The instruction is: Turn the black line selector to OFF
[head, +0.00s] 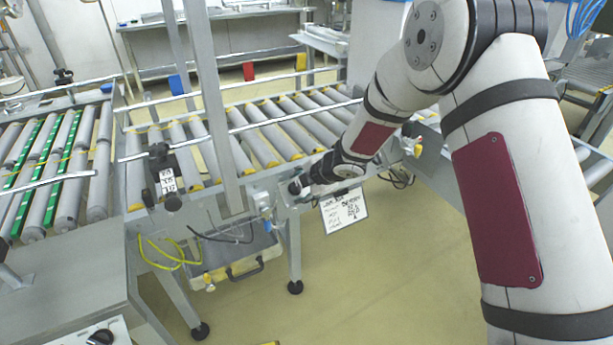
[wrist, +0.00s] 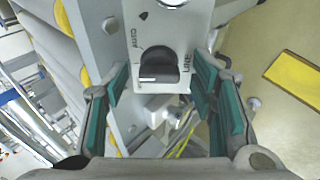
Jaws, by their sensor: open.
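The black line selector (wrist: 158,62) is a round knob with a raised grip on a light grey panel (wrist: 195,14) in the wrist view. A white mark shows near the knob's lower edge. My gripper (wrist: 161,80) is open, with one teal finger pad on each side of the knob and visible gaps between. Contact cannot be seen. In the head view my gripper (head: 298,187) is at the conveyor's front side, and the selector cannot be made out there.
A roller conveyor (head: 265,125) runs behind my gripper. A white handwritten sign (head: 344,211) hangs just right of it. A metal post (head: 213,100) stands to the left. Loose yellow cables (head: 165,255) hang below. Another black knob (head: 100,337) is at bottom left.

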